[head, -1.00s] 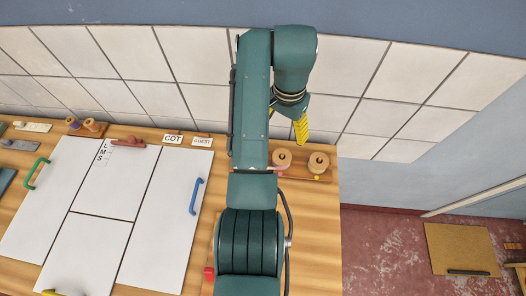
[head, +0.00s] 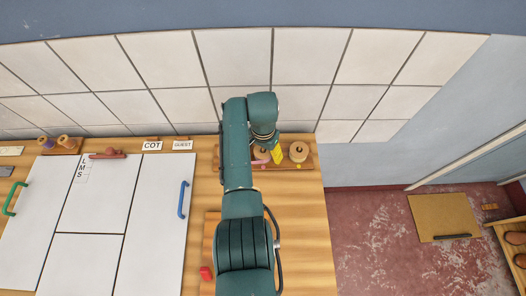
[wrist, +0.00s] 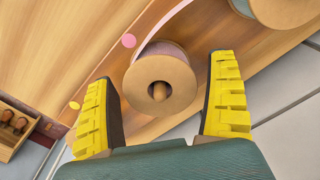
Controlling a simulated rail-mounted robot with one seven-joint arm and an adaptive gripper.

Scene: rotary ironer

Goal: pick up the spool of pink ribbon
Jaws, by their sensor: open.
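The spool of pink ribbon (wrist: 160,88) has tan wooden flanges, a centre hole with a peg end showing in it, and pink ribbon between them. It stands on the wooden board (wrist: 262,73) beside a pink dot (wrist: 128,40). My gripper (wrist: 162,66) is open, with one yellow ridged finger on each side of the spool in the wrist view. I cannot tell how far the fingertips reach down beside it. In the head view the pink spool (head: 261,150) is partly hidden by my gripper (head: 277,154).
Another spool (wrist: 283,8) with pale ribbon stands at the wrist view's top right. In the head view a spool (head: 299,150) stands close to the right of my gripper. A tiled wall (head: 300,100) rises behind. White panels (head: 150,220) cover the table at left.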

